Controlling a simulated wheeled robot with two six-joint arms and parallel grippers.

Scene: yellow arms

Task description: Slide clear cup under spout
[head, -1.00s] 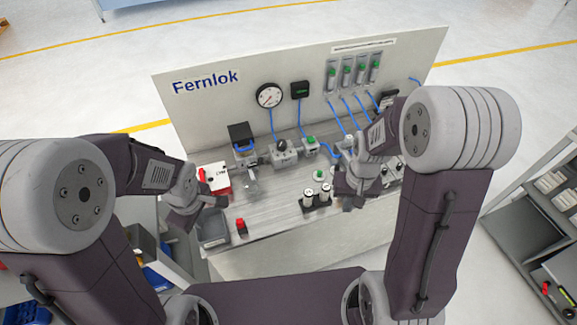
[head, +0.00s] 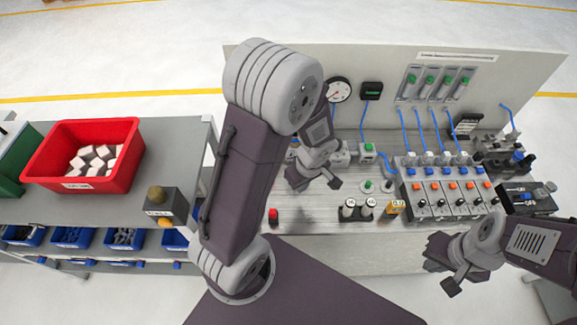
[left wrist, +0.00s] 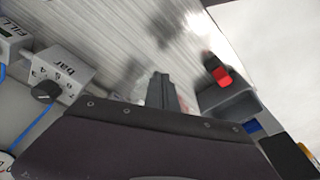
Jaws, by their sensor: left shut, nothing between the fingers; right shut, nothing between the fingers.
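I cannot make out the clear cup or the spout in the head view; my left arm covers that part of the bench (head: 320,224). In the left wrist view the metal bench top shows only blurred, streaky shapes, and I cannot tell whether one is the cup. My left gripper (head: 317,183) is shut and empty above the bench, left of a black holder with two white-topped vials (head: 357,210). Its fingers show in the left wrist view (left wrist: 160,90). My right gripper (head: 443,276) is shut and empty in front of the bench's front edge.
A red button (head: 273,215) sits near the bench front; a red-topped part (left wrist: 222,75) shows beside a grey tray (left wrist: 228,102). A red bin of white blocks (head: 85,155) stands left.

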